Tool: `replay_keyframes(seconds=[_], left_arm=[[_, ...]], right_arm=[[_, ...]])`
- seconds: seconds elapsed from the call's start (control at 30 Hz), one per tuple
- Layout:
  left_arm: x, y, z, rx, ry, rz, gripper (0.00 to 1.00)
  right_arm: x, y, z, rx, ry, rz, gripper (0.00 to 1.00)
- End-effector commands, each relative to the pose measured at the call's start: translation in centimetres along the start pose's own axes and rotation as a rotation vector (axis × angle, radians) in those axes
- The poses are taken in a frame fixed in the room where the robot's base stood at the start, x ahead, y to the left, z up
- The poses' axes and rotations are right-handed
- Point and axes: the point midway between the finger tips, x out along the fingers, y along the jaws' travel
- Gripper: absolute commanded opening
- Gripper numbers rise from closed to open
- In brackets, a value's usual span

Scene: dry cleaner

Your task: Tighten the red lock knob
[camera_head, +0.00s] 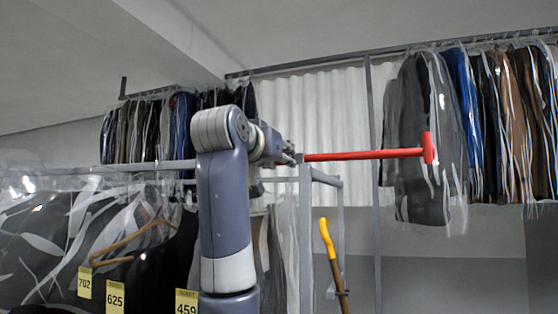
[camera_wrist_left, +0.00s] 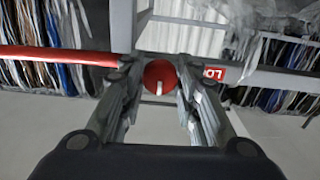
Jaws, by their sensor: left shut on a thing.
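The red lock knob (camera_wrist_left: 159,72) is a round red disc with a pale mark on its face. It sits between the fingertips of my left gripper (camera_wrist_left: 160,80) in the left wrist view, and the fingers are shut on it from both sides. In the head view my left gripper (camera_head: 287,158) is at the grey rail, small and partly hidden by my arm, and the knob cannot be made out there. A red bar (camera_head: 365,155) with a crosspiece at its right end extends right from there; it also shows in the left wrist view (camera_wrist_left: 60,54). My right gripper is not in view.
A red label with white letters (camera_wrist_left: 214,73) is on the rail beside the knob. Bagged garments (camera_head: 425,140) hang behind the bar. A yellow-handled pole (camera_head: 329,240) leans below it. Tagged bagged clothes (camera_head: 60,235) fill the lower left.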

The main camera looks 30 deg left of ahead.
Motion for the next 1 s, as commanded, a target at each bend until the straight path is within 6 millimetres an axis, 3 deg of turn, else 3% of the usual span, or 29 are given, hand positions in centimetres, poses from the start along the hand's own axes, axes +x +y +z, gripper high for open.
replay_keyframes(seconds=[0.63, 0.67, 0.73, 1.0], left_arm=[[0.14, 0.09, 0.37, 0.054, -0.011, 0.001, 0.06], [0.14, 0.09, 0.36, 0.054, -0.010, 0.001, 0.34], [0.12, 0.08, 0.31, 0.054, -0.009, 0.001, 0.50], [0.05, 0.07, 0.13, 0.052, -0.004, 0.001, 0.51]], right_arm=[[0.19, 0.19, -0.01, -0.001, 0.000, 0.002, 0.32], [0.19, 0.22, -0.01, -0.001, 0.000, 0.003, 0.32], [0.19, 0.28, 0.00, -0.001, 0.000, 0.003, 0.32], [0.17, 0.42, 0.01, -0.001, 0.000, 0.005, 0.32]])
